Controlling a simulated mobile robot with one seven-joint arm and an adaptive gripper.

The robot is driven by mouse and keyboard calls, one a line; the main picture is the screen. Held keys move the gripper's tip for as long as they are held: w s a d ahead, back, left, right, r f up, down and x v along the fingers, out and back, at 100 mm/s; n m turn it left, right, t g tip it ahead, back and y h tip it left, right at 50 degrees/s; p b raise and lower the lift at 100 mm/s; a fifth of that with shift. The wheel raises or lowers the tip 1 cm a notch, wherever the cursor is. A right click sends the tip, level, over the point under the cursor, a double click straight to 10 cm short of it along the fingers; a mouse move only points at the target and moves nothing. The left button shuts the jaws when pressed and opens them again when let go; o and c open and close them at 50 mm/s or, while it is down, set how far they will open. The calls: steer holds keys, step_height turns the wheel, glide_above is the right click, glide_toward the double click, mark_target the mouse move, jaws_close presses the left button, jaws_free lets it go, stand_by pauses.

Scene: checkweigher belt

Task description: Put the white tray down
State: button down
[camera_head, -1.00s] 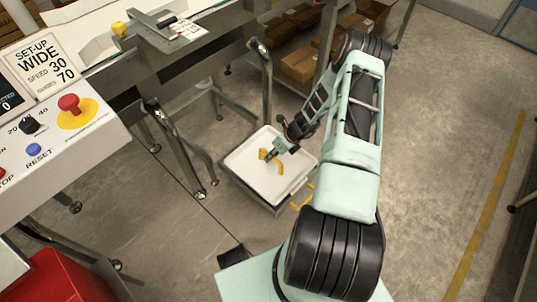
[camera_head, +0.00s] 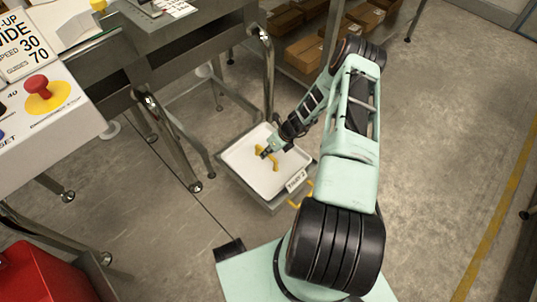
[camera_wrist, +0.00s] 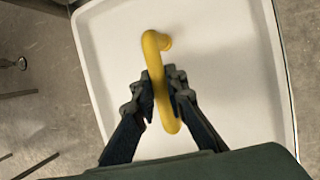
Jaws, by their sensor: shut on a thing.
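The white tray (camera_head: 243,165) is a shallow square tray with a raised rim and a yellow bar handle (camera_head: 275,164) in its middle. My gripper (camera_head: 266,152) is shut on this handle from above. In the wrist view, the two dark fingers (camera_wrist: 162,97) close on either side of the yellow handle (camera_wrist: 154,55), with the tray floor (camera_wrist: 225,70) empty around it. The tray looks about level over a low grey stand (camera_head: 267,204). A label reading TRAY 2 (camera_head: 296,181) shows at its front right. I cannot tell whether tray and stand touch.
The steel conveyor frame (camera_head: 190,70) stands at the upper left, its legs close to the tray. A control panel (camera_head: 50,120) with a red button and a red bin (camera_head: 45,275) are at the left. Cardboard boxes (camera_head: 305,52) lie on a shelf behind.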

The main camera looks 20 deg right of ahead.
steer(key=shift+f, duration=0.2)
steer(key=c, duration=2)
jaws_free()
steer(key=shift+o, duration=0.2)
steer(key=shift+r, duration=0.1)
steer(key=p+v, duration=0.3)
steer(key=v, duration=0.9)
